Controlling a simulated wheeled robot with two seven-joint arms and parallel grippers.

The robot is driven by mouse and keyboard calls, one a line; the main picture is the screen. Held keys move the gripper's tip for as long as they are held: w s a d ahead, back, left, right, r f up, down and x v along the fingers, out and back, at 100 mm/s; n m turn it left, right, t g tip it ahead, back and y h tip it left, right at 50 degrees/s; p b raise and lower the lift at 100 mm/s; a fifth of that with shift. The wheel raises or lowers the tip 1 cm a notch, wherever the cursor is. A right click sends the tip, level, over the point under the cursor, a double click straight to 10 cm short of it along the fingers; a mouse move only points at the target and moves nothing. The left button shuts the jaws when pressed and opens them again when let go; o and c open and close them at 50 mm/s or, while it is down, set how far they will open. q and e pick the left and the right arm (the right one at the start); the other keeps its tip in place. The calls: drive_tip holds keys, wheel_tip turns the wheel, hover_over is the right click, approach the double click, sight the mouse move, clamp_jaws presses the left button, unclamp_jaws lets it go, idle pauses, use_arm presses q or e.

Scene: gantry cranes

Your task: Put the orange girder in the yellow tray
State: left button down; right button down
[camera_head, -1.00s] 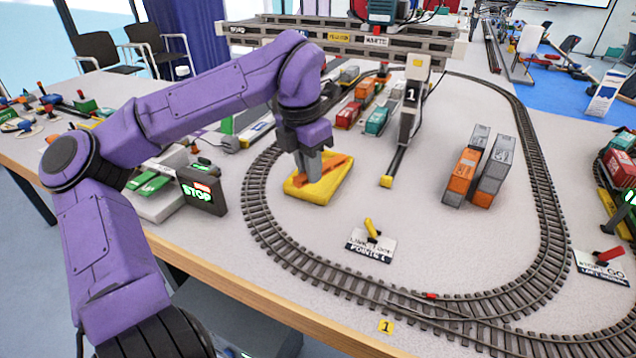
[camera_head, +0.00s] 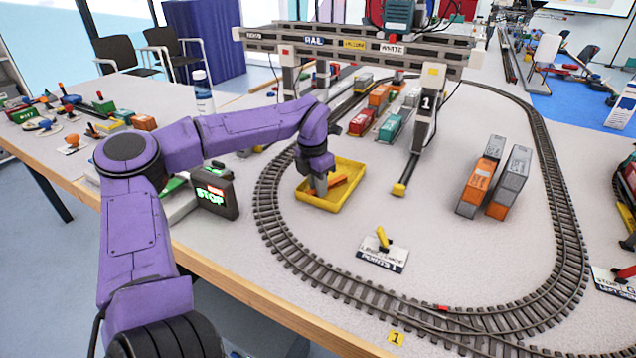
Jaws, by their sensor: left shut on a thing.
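The orange girder (camera_head: 339,182) is a short bar that lies slanted within the outline of the yellow tray (camera_head: 328,206). The tray is shallow with raised walls and stands on the table inside the track loop. My left gripper (camera_head: 321,188) points down over the tray and is shut on the orange girder near its left end. The fingers hide part of the girder. I cannot tell if the girder touches the tray floor. My right gripper is not in view.
A grey gantry crane (camera_head: 355,44) stands behind the tray, with its near leg (camera_head: 424,115) to the right. Railway track (camera_head: 268,205) curves around the tray. A STOP box (camera_head: 213,193) is to the left. Grey and orange containers (camera_head: 482,180) stand at the right.

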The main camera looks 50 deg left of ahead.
use_arm(q)
drive_tip(key=shift+f, duration=0.1)
drive_tip(key=c, duration=1.1)
unclamp_jaws()
drive_tip(key=r, duration=0.4)
drive_tip(key=s+r+p, duration=0.1)
drive_tip(key=r, duration=0.7)
drive_tip(key=shift+s+r, duration=0.15)
drive_tip(key=shift+s, duration=0.1)
